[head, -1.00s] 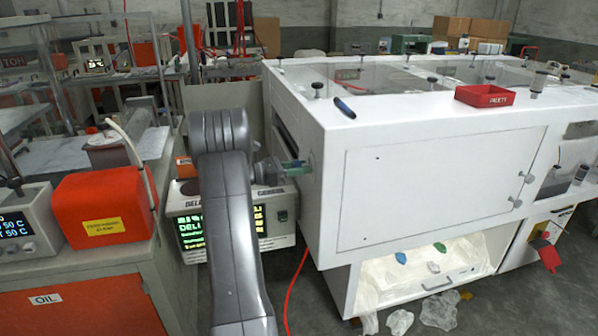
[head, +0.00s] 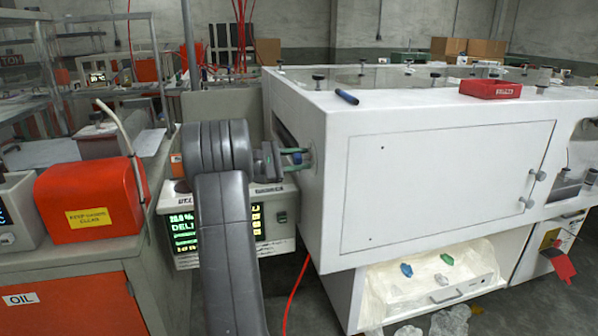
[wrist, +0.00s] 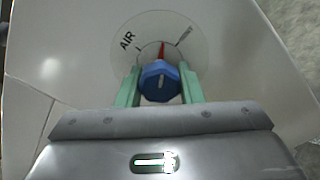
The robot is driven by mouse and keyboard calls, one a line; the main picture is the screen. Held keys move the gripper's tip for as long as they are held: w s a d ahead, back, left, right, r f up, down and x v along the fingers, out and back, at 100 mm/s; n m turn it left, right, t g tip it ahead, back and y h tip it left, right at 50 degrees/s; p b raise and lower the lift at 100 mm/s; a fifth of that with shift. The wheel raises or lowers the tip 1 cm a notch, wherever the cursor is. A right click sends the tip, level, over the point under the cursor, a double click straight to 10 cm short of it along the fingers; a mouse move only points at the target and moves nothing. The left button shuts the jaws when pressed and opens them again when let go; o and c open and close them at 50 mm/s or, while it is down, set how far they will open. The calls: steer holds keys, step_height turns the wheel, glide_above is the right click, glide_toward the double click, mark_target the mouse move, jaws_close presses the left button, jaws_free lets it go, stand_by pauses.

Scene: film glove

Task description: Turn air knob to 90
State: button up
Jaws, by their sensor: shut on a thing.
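The air knob (wrist: 160,82) is a blue faceted knob on a round dial plate (wrist: 181,32) marked "AIR" in the wrist view. A red pointer on the dial shows just beyond the knob, between two dark marks. My gripper (wrist: 160,88) has its two green fingers on either side of the knob and is shut on it. In the head view my gripper (head: 298,158) reaches the left end face of the white cabinet (head: 400,115), with a bit of blue between the green fingers. The knob is mostly hidden there.
A control box with a lit green display (head: 215,230) stands just below my gripper. An orange box (head: 90,200) sits on the bench at left. A red hose (head: 294,290) hangs below.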

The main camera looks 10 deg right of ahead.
steer(key=m+b, duration=0.4)
steer(key=shift+f, duration=0.15)
steer(key=shift+m+b, duration=0.85)
steer(key=shift+m, duration=0.15)
steer(key=shift+r, duration=0.2)
steer(key=o, duration=1)
steer(key=shift+c, duration=0.2)
steer(key=a+p, duration=0.1)
steer(key=a, duration=1.2)
steer(key=shift+s+a, duration=0.15)
steer(key=shift+a, duration=0.25)
